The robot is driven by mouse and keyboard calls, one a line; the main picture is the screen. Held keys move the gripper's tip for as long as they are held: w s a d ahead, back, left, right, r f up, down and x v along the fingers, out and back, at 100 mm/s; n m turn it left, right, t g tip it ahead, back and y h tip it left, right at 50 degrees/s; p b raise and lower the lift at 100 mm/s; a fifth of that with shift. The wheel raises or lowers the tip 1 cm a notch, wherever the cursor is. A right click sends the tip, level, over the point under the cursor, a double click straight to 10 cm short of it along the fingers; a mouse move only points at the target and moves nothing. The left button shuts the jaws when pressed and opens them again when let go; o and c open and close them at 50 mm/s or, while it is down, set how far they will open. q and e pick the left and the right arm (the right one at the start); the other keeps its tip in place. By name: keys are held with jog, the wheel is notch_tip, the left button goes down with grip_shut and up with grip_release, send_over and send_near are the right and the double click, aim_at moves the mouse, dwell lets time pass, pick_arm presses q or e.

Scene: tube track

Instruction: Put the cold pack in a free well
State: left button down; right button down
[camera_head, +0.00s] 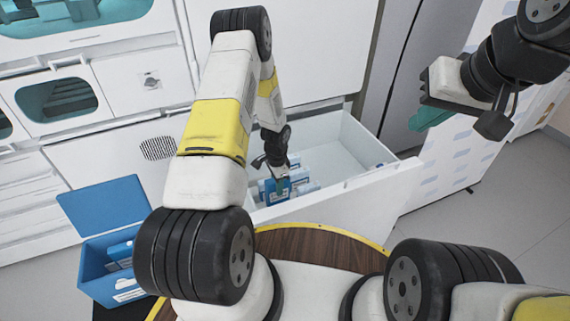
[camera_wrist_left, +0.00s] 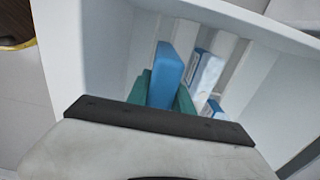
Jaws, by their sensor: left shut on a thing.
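My left gripper (camera_head: 277,186) reaches down into an open white drawer (camera_head: 345,150). Its teal fingers are shut on a blue cold pack (camera_wrist_left: 168,70), which stands upright between them; the same pack shows in the head view (camera_head: 271,192). In the left wrist view, pale dividers split the drawer floor into narrow wells. Another blue and white pack (camera_wrist_left: 207,74) stands just right of the held one, with a smaller blue one (camera_wrist_left: 213,108) nearer. I cannot tell whether the held pack touches the drawer floor. My right gripper (camera_head: 432,117) hangs at the upper right, away from the drawer; its finger gap is unclear.
A blue box (camera_head: 98,282) with its lid (camera_head: 103,205) raised stands at the lower left, with blue and white packs inside. The drawer's front wall (camera_head: 375,195) lies towards me. A round wooden top with a yellow rim (camera_head: 310,245) is close in front.

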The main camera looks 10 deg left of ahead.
aim_at(278, 202)
pick_arm(q)
jog(key=shift+f, duration=1.75)
jog(key=shift+f, duration=0.1)
jog(key=shift+f, duration=1.15)
jog(key=shift+f, duration=0.1)
jog(key=shift+f, duration=1.3)
jog(key=shift+f, duration=0.4)
